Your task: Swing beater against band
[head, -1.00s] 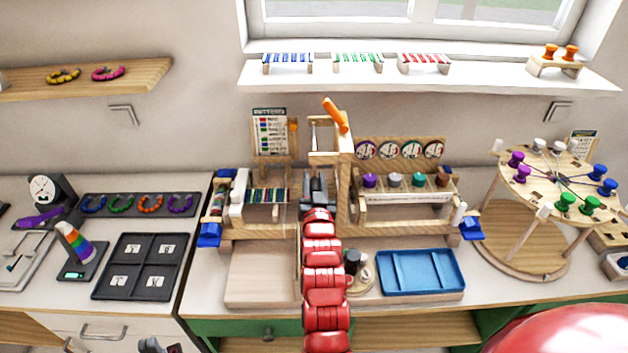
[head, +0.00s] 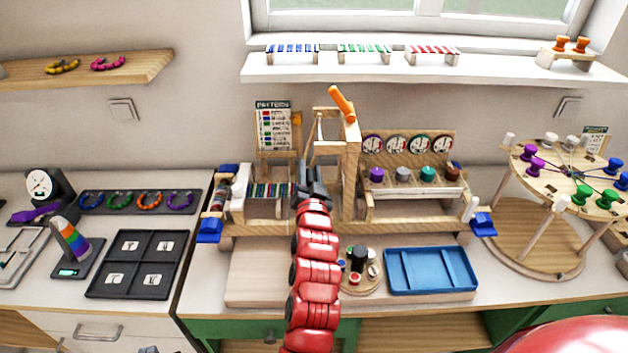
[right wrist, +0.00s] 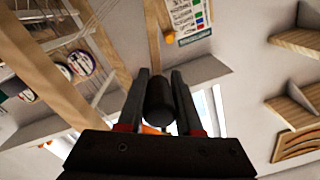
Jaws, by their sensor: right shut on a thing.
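The wooden bead loom (head: 352,217) stands in the middle of the bench. Its striped woven band (head: 270,191) lies on the left side. A slim pale wooden bar, seemingly the beater (head: 313,133), leans left at its foot beside the tall post with the orange handle (head: 342,104). My right gripper (head: 312,178) is at the middle of the loom, right of the band. In the right wrist view its fingers are shut on a dark cylindrical grip (right wrist: 160,100), seemingly the beater's. My arm hides the lower beater, so I cannot tell whether it touches the band. My left gripper is not in view.
A pattern card (head: 272,126) stands behind the loom. Bead spools (head: 403,174) sit at its right. In front are a blue tray (head: 432,270) and a small round stand (head: 359,273). A black four-part tray (head: 138,264) is at left, a round peg table (head: 545,240) at right.

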